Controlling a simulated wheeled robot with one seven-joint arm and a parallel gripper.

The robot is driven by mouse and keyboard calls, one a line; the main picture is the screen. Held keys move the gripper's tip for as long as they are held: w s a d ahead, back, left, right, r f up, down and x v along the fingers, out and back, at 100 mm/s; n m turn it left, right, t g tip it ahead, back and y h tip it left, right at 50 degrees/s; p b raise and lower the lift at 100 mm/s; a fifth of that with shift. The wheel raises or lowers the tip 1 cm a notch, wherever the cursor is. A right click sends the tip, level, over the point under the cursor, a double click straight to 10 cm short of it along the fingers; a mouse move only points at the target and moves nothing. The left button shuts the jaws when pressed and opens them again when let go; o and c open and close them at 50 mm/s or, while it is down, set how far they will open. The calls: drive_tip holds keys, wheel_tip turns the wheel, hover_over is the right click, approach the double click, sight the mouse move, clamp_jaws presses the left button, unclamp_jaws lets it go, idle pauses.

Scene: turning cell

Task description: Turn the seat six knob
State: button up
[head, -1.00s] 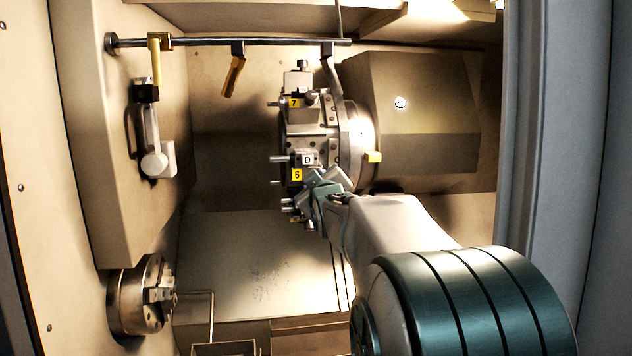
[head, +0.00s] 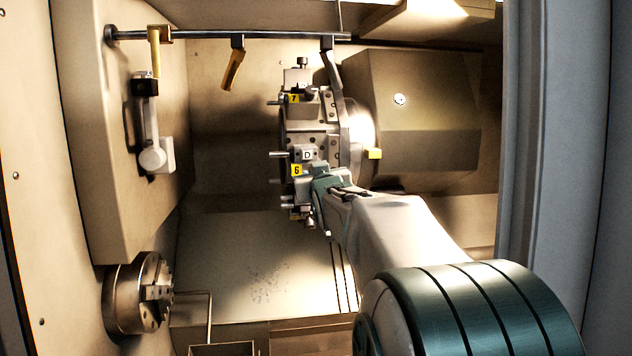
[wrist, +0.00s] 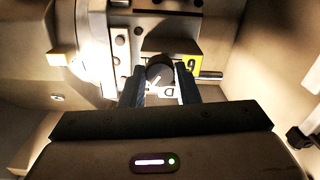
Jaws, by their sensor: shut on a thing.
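The turret (head: 325,133) stands in the middle of the head view, with yellow number plates along its rim. The seat six plate (head: 297,170) is just left of my gripper (head: 315,187), and shows upside down in the wrist view (wrist: 187,82). In the wrist view the dark round knob (wrist: 158,72) with a white pointer sits between my two fingers (wrist: 160,90). My gripper is shut on the knob. In the head view my gripper hides the knob.
The seat seven plate (head: 294,98) is above on the turret. A chuck (head: 140,293) is at lower left. A rail (head: 230,40) with hanging yellow-handled parts runs across the top. A probe arm (head: 152,140) hangs on the left wall. The space between chuck and turret is clear.

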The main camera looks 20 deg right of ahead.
drive_tip(key=m+p, duration=0.1)
drive_tip(key=m, duration=1)
drive_tip(key=shift+m, duration=0.4)
idle(0.3)
drive_tip(key=o, duration=1)
drive_tip(key=shift+c, duration=0.2)
drive_tip(key=b+v, duration=0.4)
drive_tip(key=v, duration=1)
drive_tip(key=shift+b, duration=0.4)
drive_tip(key=shift+w, duration=0.1)
